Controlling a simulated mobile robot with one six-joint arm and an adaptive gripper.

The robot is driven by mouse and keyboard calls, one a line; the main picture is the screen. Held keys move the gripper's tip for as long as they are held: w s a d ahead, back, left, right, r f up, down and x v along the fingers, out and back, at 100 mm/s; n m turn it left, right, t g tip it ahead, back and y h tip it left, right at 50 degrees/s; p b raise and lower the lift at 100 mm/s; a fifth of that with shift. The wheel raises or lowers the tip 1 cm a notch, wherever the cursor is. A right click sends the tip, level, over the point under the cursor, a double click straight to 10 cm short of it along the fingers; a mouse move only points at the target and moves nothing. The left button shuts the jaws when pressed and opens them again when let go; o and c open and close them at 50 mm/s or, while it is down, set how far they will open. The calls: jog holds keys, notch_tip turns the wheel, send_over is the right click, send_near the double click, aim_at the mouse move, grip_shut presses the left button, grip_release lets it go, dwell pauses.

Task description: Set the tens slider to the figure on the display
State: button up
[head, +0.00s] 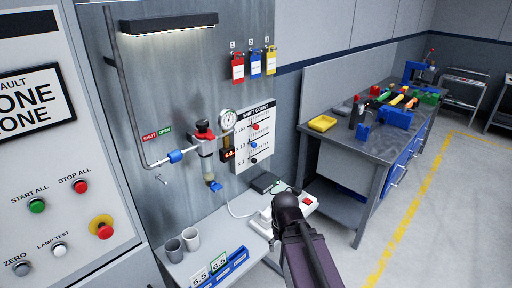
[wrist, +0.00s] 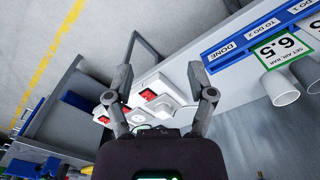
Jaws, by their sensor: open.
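The white SHIFT COUNT board (head: 254,137) hangs on the grey metal panel in the head view. It carries a red slider knob (head: 255,127) at the x100 row, a blue knob (head: 253,145) on the middle row, and a black knob (head: 253,160) at the x1 row. The middle row looks like the tens slider. A small dark display (head: 228,154) with red digits sits left of the board; its figure is too small to read surely. My gripper (wrist: 159,67) is open and empty, below and right of the board in the head view (head: 284,196).
A white box with red switches (wrist: 155,98) lies on the bench beyond my fingers. A gauge (head: 228,119) and valve pipework stand left of the board. Tags (head: 254,63) hang above.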

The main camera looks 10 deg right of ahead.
jog(key=n+t+y+b, duration=0.6)
jog(key=t+y+b, duration=0.3)
jog(key=t+y, duration=0.4)
send_near(255, 145)
jog(key=s, duration=0.1)
jog(key=s+d+h, duration=0.1)
jog(key=s, duration=0.1)
jog(key=shift+d+f+t, duration=0.15)
jog(key=shift+d+t, duration=0.15)
jog(key=shift+t, duration=0.1)
jog(key=shift+w, duration=0.1)
jog(key=x, duration=1.3)
jog(key=shift+w+a+f, duration=0.15)
jog(key=shift+w, duration=0.2)
